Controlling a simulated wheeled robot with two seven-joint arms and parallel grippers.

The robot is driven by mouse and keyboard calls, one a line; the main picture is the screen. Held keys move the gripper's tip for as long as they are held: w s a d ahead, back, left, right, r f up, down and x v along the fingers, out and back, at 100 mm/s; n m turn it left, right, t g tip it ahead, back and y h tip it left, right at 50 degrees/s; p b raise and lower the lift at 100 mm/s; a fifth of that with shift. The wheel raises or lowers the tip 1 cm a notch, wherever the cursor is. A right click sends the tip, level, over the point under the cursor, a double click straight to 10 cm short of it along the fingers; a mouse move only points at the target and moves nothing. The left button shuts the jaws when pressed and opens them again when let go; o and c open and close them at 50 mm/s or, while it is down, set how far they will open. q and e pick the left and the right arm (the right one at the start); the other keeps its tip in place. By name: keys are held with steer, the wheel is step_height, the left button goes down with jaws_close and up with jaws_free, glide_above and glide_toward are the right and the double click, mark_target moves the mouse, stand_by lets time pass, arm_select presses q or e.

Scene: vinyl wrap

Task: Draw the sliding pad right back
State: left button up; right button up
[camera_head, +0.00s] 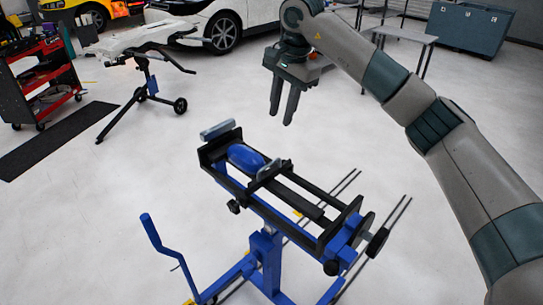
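A blue and black stand holds a long black frame with rails (310,205) in the middle of the camera_head view. A grey pad (269,169) on a small crosspiece sits across the rails, just right of a rounded blue part (245,157). Another grey pad (217,130) is at the frame's far left end. I cannot tell for certain which pad is the sliding one. My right gripper (281,119) hangs fingers down above and beyond the frame, apart from it. A gap shows between its fingers and nothing is in them. My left gripper is out of view.
A blue crank-shaped bar (160,240) rises at the stand's lower left. Thin rods stick out on its right. A second stand (145,85) carries a white panel, and a red tool cart (40,85) is at the left.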

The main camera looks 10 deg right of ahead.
steer(key=p, duration=0.6)
glide_toward(271, 163)
step_height(271, 163, down, 6)
steer(key=shift+w+a+f, duration=0.45)
steer(key=shift+w+f, duration=0.1)
steer(key=shift+f, duration=0.05)
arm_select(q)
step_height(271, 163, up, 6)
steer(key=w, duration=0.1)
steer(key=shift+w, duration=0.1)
arm_select(e)
jaws_close()
